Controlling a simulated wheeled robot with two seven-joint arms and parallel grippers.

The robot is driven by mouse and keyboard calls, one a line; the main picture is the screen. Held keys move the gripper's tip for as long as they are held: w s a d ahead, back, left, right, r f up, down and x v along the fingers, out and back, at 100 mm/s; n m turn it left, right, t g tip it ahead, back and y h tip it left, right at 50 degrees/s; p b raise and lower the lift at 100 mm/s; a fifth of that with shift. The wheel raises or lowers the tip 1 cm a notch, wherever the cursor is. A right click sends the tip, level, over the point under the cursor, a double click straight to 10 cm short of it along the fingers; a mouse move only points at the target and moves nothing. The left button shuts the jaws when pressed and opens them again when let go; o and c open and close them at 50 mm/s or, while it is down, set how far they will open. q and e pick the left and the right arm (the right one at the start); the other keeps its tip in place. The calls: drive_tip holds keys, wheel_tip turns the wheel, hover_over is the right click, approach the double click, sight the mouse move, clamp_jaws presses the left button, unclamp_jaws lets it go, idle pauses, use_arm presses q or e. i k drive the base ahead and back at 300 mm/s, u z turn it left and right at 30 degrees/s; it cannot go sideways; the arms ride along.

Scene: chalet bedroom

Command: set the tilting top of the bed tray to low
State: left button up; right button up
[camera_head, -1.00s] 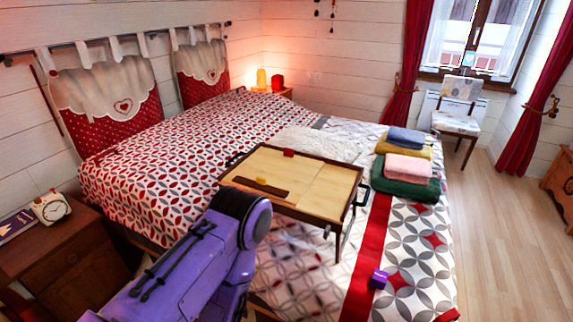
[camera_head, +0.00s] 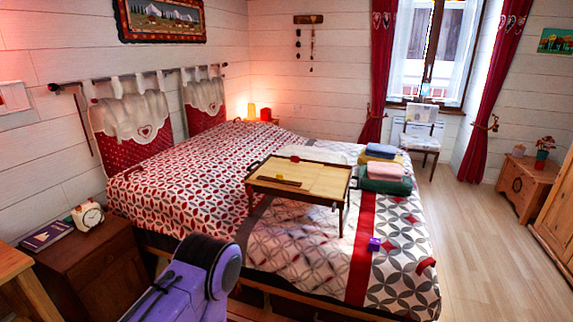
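The bed tray (camera_head: 322,181) stands on its legs on the bed, a wooden tray with a dark frame. Its light tilting top looks nearly flat; its exact setting is hard to tell from here. A small red object (camera_head: 295,158) is at its far edge and a small yellow one (camera_head: 279,177) lies near a dark strip on its left part. A purple arm of mine comes in from the bottom, left of the tray and apart from it. Neither of my grippers is in view.
The patterned bed (camera_head: 190,178) fills the middle. Folded towels (camera_head: 386,172) are stacked right of the tray, and a small purple block (camera_head: 374,244) lies on the bed in front. A nightstand (camera_head: 75,255) with a clock (camera_head: 88,216) stands at left. The floor at right (camera_head: 465,240) is clear.

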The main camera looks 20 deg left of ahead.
sight(306, 173)
drive_tip(key=u, duration=0.6)
drive_tip(key=i, duration=1.55)
drive_tip(key=z, duration=0.35)
